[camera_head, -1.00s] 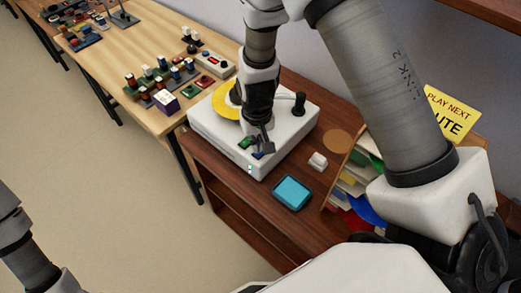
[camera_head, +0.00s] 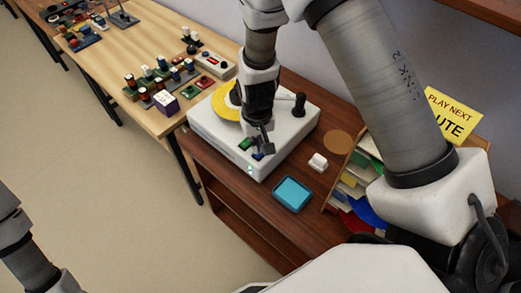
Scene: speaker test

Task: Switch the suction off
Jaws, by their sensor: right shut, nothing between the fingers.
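A white box-shaped machine (camera_head: 290,139) stands on a brown wooden cabinet, with a yellow disc (camera_head: 226,104) on its top and a black upright post (camera_head: 299,104) at its back right. A green switch (camera_head: 245,144) and a blue switch (camera_head: 257,156) sit near its front corner. A small pale light (camera_head: 249,169) shows on the front face. My right gripper (camera_head: 265,148) points down, shut and empty, right over the blue switch; I cannot tell whether it touches. It hides part of the disc and machine top. My left arm shows at the lower left, its gripper out of view.
A blue tray (camera_head: 292,194), a small white block (camera_head: 318,161) and a round tan disc (camera_head: 337,141) lie on the cabinet (camera_head: 252,201). A rack of coloured sleeves and a yellow sign (camera_head: 452,115) stand at right. A table (camera_head: 97,70) with several switch panels is at the left.

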